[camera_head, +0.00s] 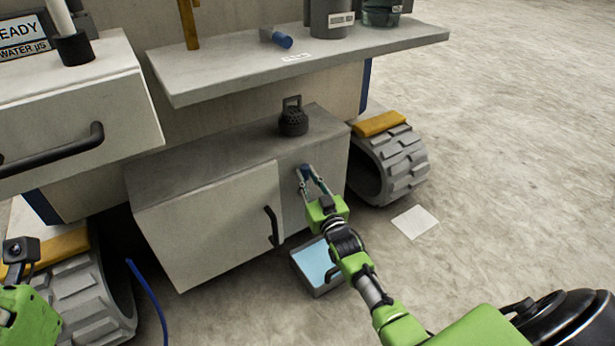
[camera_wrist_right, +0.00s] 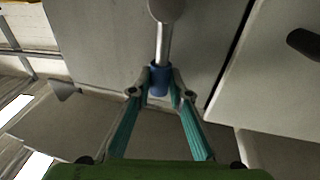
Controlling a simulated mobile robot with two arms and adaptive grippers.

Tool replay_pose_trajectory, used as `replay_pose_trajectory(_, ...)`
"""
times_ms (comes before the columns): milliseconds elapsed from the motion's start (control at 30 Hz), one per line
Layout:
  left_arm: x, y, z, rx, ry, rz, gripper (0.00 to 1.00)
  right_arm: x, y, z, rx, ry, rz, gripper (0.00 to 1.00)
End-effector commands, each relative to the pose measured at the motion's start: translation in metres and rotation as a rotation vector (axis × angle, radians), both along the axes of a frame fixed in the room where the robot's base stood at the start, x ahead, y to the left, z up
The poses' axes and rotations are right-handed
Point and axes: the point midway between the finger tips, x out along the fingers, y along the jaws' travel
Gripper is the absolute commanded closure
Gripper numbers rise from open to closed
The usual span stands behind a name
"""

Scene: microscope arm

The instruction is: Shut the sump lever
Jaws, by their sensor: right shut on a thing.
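The sump lever (camera_wrist_right: 164,40) shows in the right wrist view as a metal rod with a blue grip at its end, mounted on the grey cabinet panel. In the head view its blue grip (camera_head: 305,170) shows at the right part of the low cabinet's front. My right gripper (camera_head: 309,182) is shut on the blue grip. In the right wrist view its two fingertips (camera_wrist_right: 158,88) press on the grip from both sides. Of my left arm only a green part shows at the lower left of the head view, and its fingers are out of view.
The low cabinet's door (camera_head: 205,230) with a black handle (camera_head: 271,226) is beside the lever. A tray of blue liquid (camera_head: 315,263) is on the floor below. A tracked wheel (camera_head: 395,165) stands at the right. A shelf (camera_head: 200,80) overhangs above.

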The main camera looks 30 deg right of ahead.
Motion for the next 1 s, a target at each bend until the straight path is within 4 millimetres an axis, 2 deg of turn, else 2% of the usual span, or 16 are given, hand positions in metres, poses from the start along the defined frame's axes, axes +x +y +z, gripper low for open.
replay_pose_trajectory(67,0.000,0.000,0.000,0.000,0.001,0.000,0.60,-0.001,0.002,-0.002,-0.005,0.004,0.002,1.00)
replay_pose_trajectory(100,0.000,0.000,0.000,0.000,0.001,0.000,0.60,-0.001,0.002,-0.002,-0.005,0.004,0.002,0.77)
replay_pose_trajectory(133,0.000,0.000,0.000,0.000,0.001,0.000,0.60,0.000,0.002,-0.002,-0.005,0.004,0.002,0.75)
replay_pose_trajectory(433,0.001,0.000,0.001,0.000,0.001,0.002,0.60,-0.001,0.001,-0.001,-0.002,0.002,0.002,0.75)
replay_pose_trajectory(567,0.000,0.000,0.001,0.000,0.000,0.002,0.60,-0.008,0.002,-0.003,-0.002,0.003,0.002,0.75)
replay_pose_trajectory(667,0.000,0.000,0.001,0.000,0.000,0.001,0.60,-0.021,0.003,-0.004,-0.002,0.003,0.002,0.75)
replay_pose_trajectory(1000,0.000,0.000,0.001,0.000,0.000,0.001,0.60,-0.086,0.011,-0.011,-0.002,0.005,0.002,0.75)
